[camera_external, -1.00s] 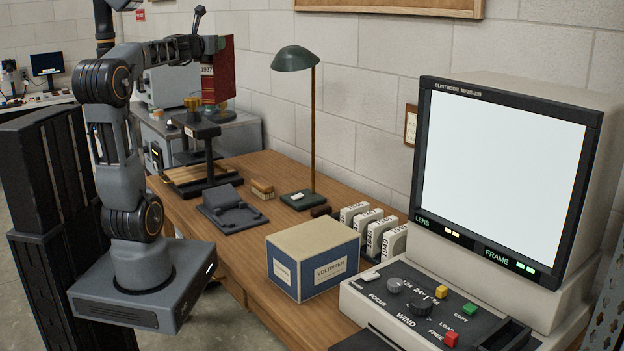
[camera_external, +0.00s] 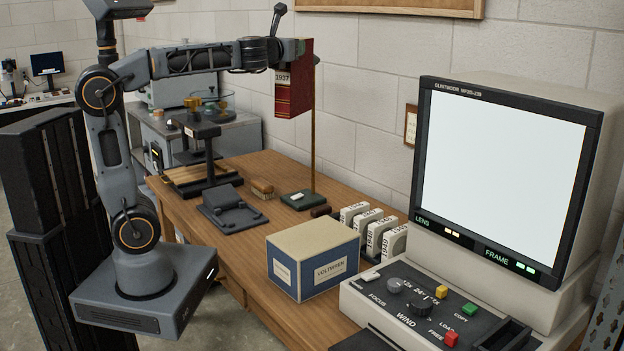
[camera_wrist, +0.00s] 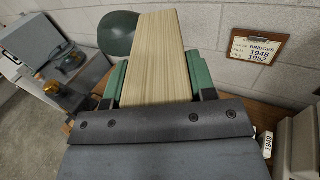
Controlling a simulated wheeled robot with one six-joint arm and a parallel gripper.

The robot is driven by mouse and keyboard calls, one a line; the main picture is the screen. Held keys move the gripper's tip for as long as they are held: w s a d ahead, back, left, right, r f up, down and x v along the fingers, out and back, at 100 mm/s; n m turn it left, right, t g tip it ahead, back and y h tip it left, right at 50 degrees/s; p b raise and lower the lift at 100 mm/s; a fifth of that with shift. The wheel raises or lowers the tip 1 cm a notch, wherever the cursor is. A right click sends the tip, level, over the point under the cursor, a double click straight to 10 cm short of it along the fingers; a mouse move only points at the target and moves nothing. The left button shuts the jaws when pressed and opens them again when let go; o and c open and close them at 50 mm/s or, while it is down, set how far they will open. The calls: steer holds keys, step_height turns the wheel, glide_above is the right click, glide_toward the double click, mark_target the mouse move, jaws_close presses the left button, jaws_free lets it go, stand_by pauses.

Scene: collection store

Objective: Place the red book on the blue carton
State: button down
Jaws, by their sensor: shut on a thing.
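The red book (camera_external: 295,85) is upright in the air above the desk, with a label reading 1937 on its spine. My gripper (camera_external: 299,47) is shut on it at its upper part. In the wrist view the book's page edges (camera_wrist: 156,50) show between the two green finger pads of my gripper (camera_wrist: 158,82). The blue carton (camera_external: 330,269) stands on the desk, with a cream top and a VOLTWREN label. Its top is bare. The book is higher than the carton, behind it and slightly left in the external view.
A desk lamp (camera_external: 313,135) stands behind the book, its shade mostly hidden there; the shade shows in the wrist view (camera_wrist: 118,33). White boxes (camera_external: 372,232) stand right behind the carton. A large microfilm reader (camera_external: 500,180) is at the right. A black stand (camera_external: 198,150) is at the left.

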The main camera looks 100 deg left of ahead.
steer(key=w+d+t+b, duration=0.1)
steer(key=w+d, duration=0.2)
steer(key=d, duration=1)
steer(key=w+d+t, duration=0.1)
steer(key=w+d, duration=0.2)
steer(key=d, duration=1.1)
step_height(320, 180, down, 26)
steer(key=b, duration=0.1)
steer(key=shift+s+a+r+m+h, duration=0.2)
steer(key=shift+a+m+h, duration=0.1)
steer(key=shift+a+m, duration=0.1)
steer(key=shift+f, duration=0.1)
steer(key=shift+c, duration=2.3)
jaws_free()
steer(key=shift+f+b, duration=0.1)
steer(key=shift+b, duration=0.2)
steer(key=v, duration=1.2)
